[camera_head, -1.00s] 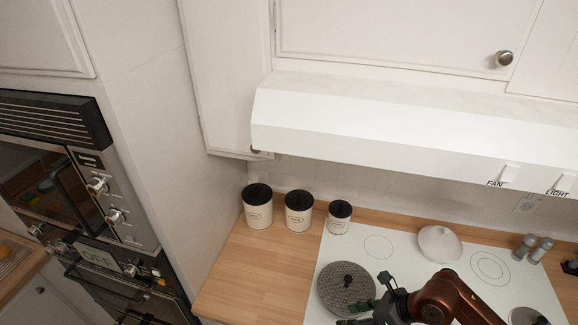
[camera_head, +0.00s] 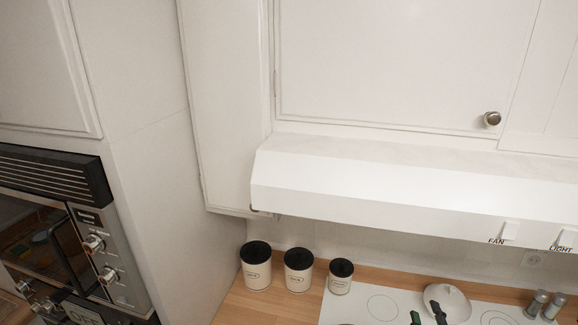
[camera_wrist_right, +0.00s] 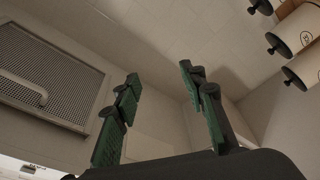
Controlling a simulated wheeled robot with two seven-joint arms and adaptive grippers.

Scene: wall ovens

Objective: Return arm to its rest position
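My right gripper (camera_head: 427,311) shows at the bottom edge of the head view, with its green-padded fingers pointing up and apart. It appears in front of the white cooktop (camera_head: 385,307) and close to a white lid-like dish (camera_head: 452,300). In the right wrist view my right gripper (camera_wrist_right: 158,82) is open with nothing between its fingers. The rest of the right arm is below the head view. My left gripper is in neither view.
Black-lidded canisters (camera_head: 298,270) stand on the wooden counter left of the cooktop. A white range hood (camera_head: 400,195) overhangs the cooktop. Wall ovens (camera_head: 60,240) are at left. Two shakers (camera_head: 544,303) stand at right. The wrist view shows a grey mesh panel (camera_wrist_right: 45,75).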

